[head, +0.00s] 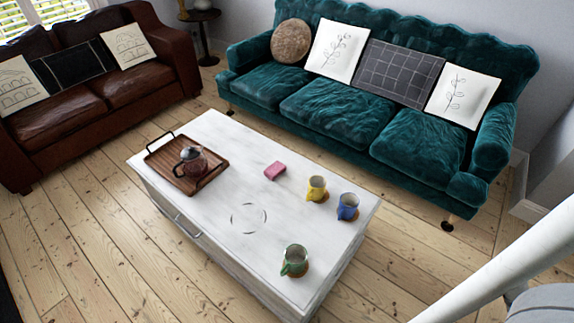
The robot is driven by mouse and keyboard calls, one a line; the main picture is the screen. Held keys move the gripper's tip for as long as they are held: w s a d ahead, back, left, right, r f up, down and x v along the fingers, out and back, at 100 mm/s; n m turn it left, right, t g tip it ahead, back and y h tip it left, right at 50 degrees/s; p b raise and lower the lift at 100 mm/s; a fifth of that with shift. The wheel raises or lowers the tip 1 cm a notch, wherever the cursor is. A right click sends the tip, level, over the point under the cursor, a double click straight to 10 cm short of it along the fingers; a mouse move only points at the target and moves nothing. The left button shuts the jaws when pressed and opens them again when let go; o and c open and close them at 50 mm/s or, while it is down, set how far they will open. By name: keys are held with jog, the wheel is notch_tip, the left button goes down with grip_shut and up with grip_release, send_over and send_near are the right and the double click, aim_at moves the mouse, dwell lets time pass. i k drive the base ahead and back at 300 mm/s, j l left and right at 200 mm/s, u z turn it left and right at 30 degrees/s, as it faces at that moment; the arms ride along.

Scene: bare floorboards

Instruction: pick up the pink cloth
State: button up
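The pink cloth (275,171) is a small folded block. It lies flat on the white coffee table (222,237), right of the tray and left of the yellow mug, with bare tabletop around it. My gripper is not in this view. Part of my arm (505,262) shows as a pale tube at the lower right, well apart from the cloth.
A wooden tray (163,160) holds a glass teapot (190,162). A yellow mug (316,188), blue mug (347,206) and green mug (294,261) stand on the table's right part. A teal sofa (415,150) and brown sofa (75,118) flank it. Floor in front is clear.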

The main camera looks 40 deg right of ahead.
aim_at(274, 171)
jog(key=i+j+z, duration=0.45)
jog(key=j+z, duration=0.25)
jog(key=i+j+z, duration=0.15)
jog(key=j+z, duration=0.95)
jog(key=j, duration=0.2)
jog(key=i+j+z, duration=0.1)
jog(key=j+z, duration=0.25)
jog(key=j, duration=0.3)
jog(key=j+z, duration=0.35)
jog(key=j, duration=0.35)
jog(key=j+z, duration=0.3)
jog(key=j, duration=0.4)
jog(key=i+j+u, duration=0.1)
jog(key=j, duration=1.1)
